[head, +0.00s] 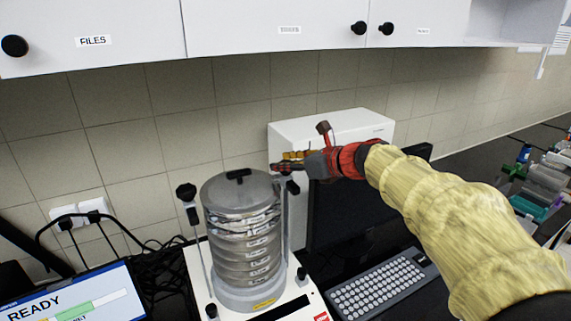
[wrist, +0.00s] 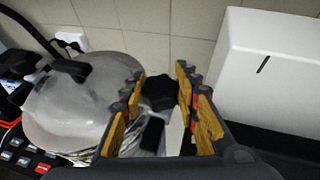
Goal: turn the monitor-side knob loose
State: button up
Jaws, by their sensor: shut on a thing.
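The monitor-side knob (wrist: 159,92) is black and lobed. In the wrist view it sits between the finger pads of my gripper (wrist: 157,105), which is shut on it. In the head view my gripper (head: 284,163) reaches in from the right at the top of the shaker's right-hand rod, and its fingers mostly hide the knob. A black clamp piece (head: 293,187) shows just below the fingers. The sieve stack (head: 242,240) stands upright under a grey lid (head: 238,190), which also shows at the left of the wrist view (wrist: 85,100).
The other black knob (head: 186,191) tops the left rod. A white box (head: 335,128) stands behind my gripper, and a dark monitor (head: 345,215) stands right of the shaker. A keyboard (head: 383,284) lies in front of it. Wall cabinets (head: 270,25) hang above.

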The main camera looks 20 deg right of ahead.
jog(key=c, duration=0.5)
jog(key=shift+m+h, duration=0.3)
jog(key=m+h+p, duration=0.1)
jog(key=h, duration=0.1)
jog(key=m+t+h+p, duration=0.1)
jog(key=m+p, duration=0.1)
jog(key=shift+a+r+h, duration=0.15)
jog(key=shift+r+h, duration=0.05)
jog(key=shift+h, duration=0.2)
jog(key=m+h+p, duration=0.3)
jog(key=m+h, duration=0.1)
jog(key=m+g+h+p, duration=0.1)
jog(key=m+h+p, duration=0.1)
jog(key=h, duration=0.1)
jog(key=m+g+h+p, duration=0.1)
jog(key=m+h+p, duration=0.1)
jog(key=m+h, duration=0.1)
jog(key=shift+f+m, duration=0.1)
jog(key=shift+m, duration=0.2)
jog(key=m+g+h+p, duration=0.2)
jog(key=m+p, duration=0.1)
jog(key=m+g+h+p, duration=0.1)
jog(key=g, duration=0.1)
jog(key=shift+d+m+h, duration=0.25)
jog(key=shift+m+h, duration=0.05)
jog(key=shift+h, duration=0.1)
jog(key=shift+p, duration=0.3)
jog(key=o, duration=1.2)
jog(key=shift+f+g, duration=0.1)
jog(key=shift+g, duration=0.2)
